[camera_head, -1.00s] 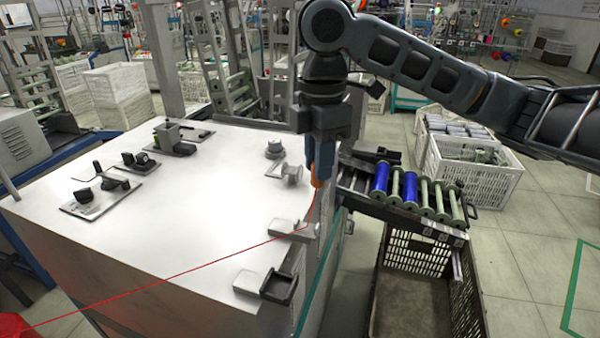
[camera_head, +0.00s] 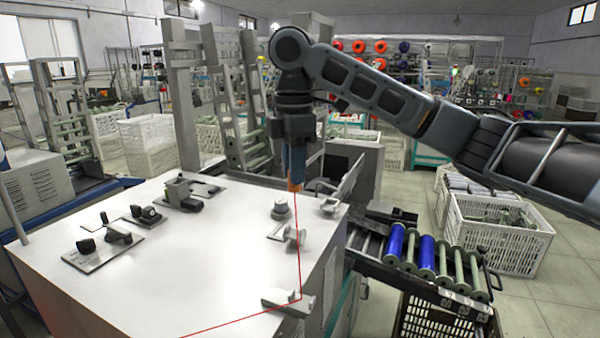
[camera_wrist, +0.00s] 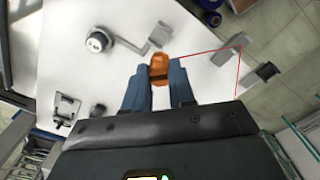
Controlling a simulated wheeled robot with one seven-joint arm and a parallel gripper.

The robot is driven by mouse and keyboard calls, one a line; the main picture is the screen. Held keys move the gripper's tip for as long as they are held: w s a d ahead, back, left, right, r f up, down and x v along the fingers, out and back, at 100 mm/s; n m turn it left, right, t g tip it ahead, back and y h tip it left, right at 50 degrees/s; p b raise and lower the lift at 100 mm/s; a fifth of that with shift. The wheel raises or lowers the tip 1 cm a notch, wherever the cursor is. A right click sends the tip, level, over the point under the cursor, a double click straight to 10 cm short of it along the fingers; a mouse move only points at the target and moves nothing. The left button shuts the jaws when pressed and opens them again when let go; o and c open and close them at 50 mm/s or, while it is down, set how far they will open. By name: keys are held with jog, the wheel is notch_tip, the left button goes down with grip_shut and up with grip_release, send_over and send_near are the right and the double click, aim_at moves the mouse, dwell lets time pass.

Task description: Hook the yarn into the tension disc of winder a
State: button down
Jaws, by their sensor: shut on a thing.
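The yarn runs taut from the fingertips down to a grey guide (camera_head: 285,300), bends there and runs off to the lower left. A small flanged disc on a bracket (camera_head: 294,238), apparently the tension disc, stands behind the guide, and the yarn passes in front of it. I cannot tell whether they touch. The wrist view shows the yarn bending (camera_wrist: 241,46) by the guide (camera_wrist: 265,72).
A round grey knob (camera_head: 281,210) and another bracket (camera_head: 330,206) stand near the disc. Black fittings (camera_head: 145,215) stand at left on the top. A rack of blue and green bobbins (camera_head: 425,255) is right of the winder. The middle of the top is clear.

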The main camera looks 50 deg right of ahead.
aim_at(295, 190)
notch_tip(295, 190, down, 6)
jog(key=b, duration=0.5)
jog(key=shift+f, duration=0.15)
jog(key=shift+f, duration=0.35)
jog(key=shift+f+b, duration=0.35)
jog(key=shift+f, duration=0.3)
jog(key=shift+f+b, duration=0.35)
jog(key=shift+f, duration=0.35)
jog(key=shift+f, duration=0.1)
